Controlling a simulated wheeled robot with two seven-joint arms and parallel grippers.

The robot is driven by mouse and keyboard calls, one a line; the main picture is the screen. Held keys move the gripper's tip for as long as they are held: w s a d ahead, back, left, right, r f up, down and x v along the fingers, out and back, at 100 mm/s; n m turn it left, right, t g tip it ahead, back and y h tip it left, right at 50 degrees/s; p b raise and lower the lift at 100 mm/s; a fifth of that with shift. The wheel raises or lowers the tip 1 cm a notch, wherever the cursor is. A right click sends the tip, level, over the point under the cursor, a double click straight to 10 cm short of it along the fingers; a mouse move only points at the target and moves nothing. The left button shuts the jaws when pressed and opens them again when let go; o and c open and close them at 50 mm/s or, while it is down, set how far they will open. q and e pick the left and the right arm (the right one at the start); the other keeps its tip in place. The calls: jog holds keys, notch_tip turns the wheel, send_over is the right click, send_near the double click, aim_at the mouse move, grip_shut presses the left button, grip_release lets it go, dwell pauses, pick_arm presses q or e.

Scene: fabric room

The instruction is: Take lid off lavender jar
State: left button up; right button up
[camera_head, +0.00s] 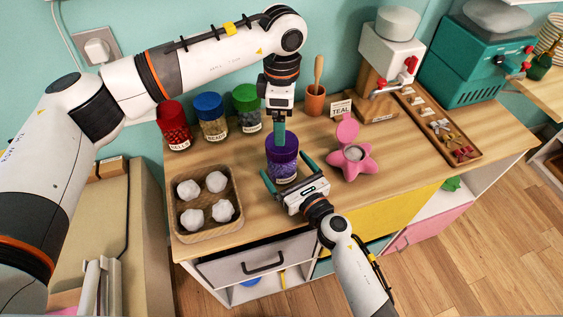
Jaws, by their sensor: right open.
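The lavender jar (285,172) stands upright near the front middle of the wooden counter, with a dark purple lid (291,147) on top and a label low on its side. My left gripper (279,142) points straight down from above, its teal finger overlapping the lid. It shows edge-on, so I cannot tell whether its fingers are closed on the lid. My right gripper (284,165) is open at the front of the jar, one teal finger to each side of it. I cannot tell whether these fingers touch the jar.
Jars with red (173,127), blue (211,117) and green (246,108) lids stand behind to the left. A wooden tray (206,236) of white lumps is left of the lavender jar. A pink star-shaped object (350,162) and mortar (315,101) are to the right.

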jog(key=shift+x, duration=1.3)
